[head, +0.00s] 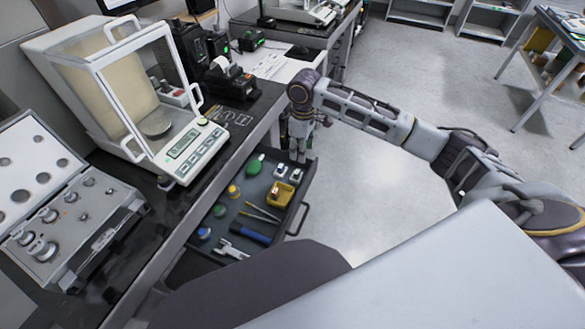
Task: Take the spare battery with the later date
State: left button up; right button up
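An open drawer (303,212) with a dark interior sticks out below the bench. Two small pale blocks, one (281,171) and another (295,176), lie near its far end and may be the batteries. A small yellow tray (285,203) beside them holds a little item I cannot identify. No dates can be read at this size. My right gripper (299,157) points down by the drawer's far right corner, close to the pale blocks. Its fingers are too small and dark to tell open from shut, and I see nothing clearly held. My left gripper is out of view.
The drawer also holds a green bulb (255,166), small capped jars, a blue-handled tool (250,234) and white calipers (231,250). On the bench stand a glass-cased balance (185,147), a weight case (45,240) and a small printer (232,80). Floor right of the drawer is clear.

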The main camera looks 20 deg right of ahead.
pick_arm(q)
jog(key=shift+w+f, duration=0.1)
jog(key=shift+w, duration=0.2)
pick_arm(e)
jog(key=shift+w+d+r, duration=0.2)
jog(key=shift+w+r, duration=0.05)
jog(key=shift+w, duration=0.2)
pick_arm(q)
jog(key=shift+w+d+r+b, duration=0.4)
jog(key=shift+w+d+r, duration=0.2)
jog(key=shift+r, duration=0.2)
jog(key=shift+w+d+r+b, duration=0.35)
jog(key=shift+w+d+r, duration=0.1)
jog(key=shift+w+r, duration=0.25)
pick_arm(e)
send_over(297, 175)
jog(key=d, duration=0.2)
jog(key=shift+w+a+f, duration=0.1)
jog(key=shift+w+f, duration=0.05)
jog(key=shift+f, duration=2)
jog(key=shift+w+a+f, duration=0.1)
jog(key=shift+w+f, duration=0.05)
jog(key=shift+f, duration=2)
